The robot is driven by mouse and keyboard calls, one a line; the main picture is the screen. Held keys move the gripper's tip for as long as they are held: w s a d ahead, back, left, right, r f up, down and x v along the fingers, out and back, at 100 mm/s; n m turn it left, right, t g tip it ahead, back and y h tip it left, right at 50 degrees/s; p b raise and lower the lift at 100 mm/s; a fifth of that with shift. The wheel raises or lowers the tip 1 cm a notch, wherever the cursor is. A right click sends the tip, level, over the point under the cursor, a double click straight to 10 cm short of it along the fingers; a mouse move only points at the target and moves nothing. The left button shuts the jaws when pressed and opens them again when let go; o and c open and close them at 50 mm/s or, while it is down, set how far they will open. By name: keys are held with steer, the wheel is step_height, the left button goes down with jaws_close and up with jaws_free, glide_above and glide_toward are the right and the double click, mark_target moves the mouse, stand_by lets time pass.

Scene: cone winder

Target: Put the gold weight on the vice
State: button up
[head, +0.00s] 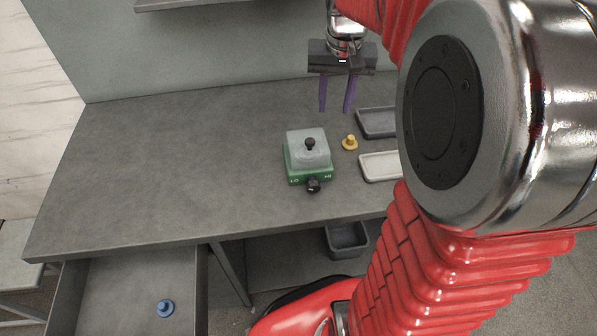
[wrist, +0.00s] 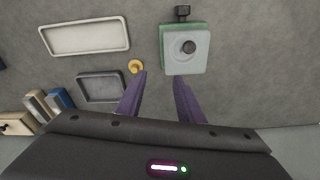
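The gold weight (head: 350,142) is small, with a knob on top, and stands on the grey bench just right of a green device (head: 309,172). It also shows in the wrist view (wrist: 136,67), left of the device. The green device has a pale grey top plate and a black front knob; a black knobbed weight (head: 310,144) stands on the plate. I cannot make out a vice for certain in either view. My gripper (head: 335,110) is open and empty above the bench, its purple fingers apart; in the wrist view the fingertips (wrist: 160,76) point between weight and device.
A dark tray (head: 378,122) and a pale tray (head: 381,167) lie right of the gold weight, partly behind my arm. An open drawer below holds a blue weight (head: 165,308). Several blocks (wrist: 50,100) stand at the wrist view's left. The bench's left half is clear.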

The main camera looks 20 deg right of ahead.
steer(key=s+a+n+t, duration=0.4)
steer(key=s+a+n, duration=0.1)
steer(key=s+a, duration=1.1)
steer(key=shift+a+y, duration=0.15)
steer(key=shift+y, duration=0.15)
steer(key=shift+o, duration=0.5)
